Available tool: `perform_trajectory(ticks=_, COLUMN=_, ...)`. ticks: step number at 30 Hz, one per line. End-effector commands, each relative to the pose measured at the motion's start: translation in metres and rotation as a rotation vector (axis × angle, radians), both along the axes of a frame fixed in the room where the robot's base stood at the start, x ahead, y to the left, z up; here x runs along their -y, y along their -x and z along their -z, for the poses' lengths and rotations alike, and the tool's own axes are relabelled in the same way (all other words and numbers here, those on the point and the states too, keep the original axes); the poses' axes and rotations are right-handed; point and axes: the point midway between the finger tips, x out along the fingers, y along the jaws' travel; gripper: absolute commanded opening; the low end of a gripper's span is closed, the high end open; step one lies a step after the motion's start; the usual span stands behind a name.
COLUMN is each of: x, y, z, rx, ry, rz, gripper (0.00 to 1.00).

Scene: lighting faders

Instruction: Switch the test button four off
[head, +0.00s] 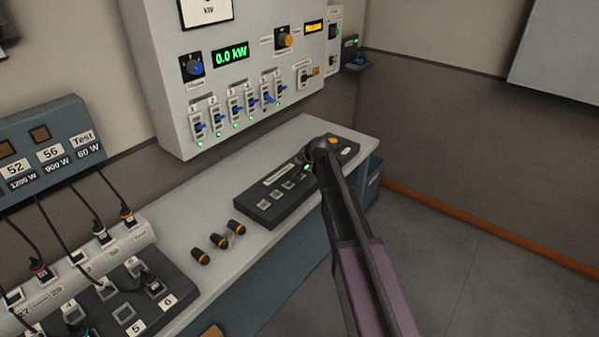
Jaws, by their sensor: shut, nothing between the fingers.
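The black button box (262,214) lies on the grey bench below the wall panel. A row of square buttons runs along it, with pale ones such as the nearest button (262,204) at the left. A green-lit button (307,168) shows right beside my gripper; I cannot read its number. An orange button (334,141) sits at the box's far right end. My gripper (309,158) is shut and empty, small and dark, over the right half of the box. My wrist and arm hide part of the row, and I cannot tell whether the fingertips touch a button.
The wall panel (165,95) carries several blue-handled faders and a green display (230,52) reading 0.0 kW. A plug board (165,285) with cables is at lower left. Open floor lies right.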

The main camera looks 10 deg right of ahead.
Motion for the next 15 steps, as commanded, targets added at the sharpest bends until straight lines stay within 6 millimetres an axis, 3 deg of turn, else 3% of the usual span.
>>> perform_trajectory(ticks=6, x=0.0, y=0.0001, z=-0.0154, rx=0.0, ry=0.0, rz=0.0, gripper=0.0)
perform_trajectory(ticks=15, x=0.0, y=0.0, z=-0.0154, rx=0.0, ry=0.0, rz=0.0, gripper=0.0)
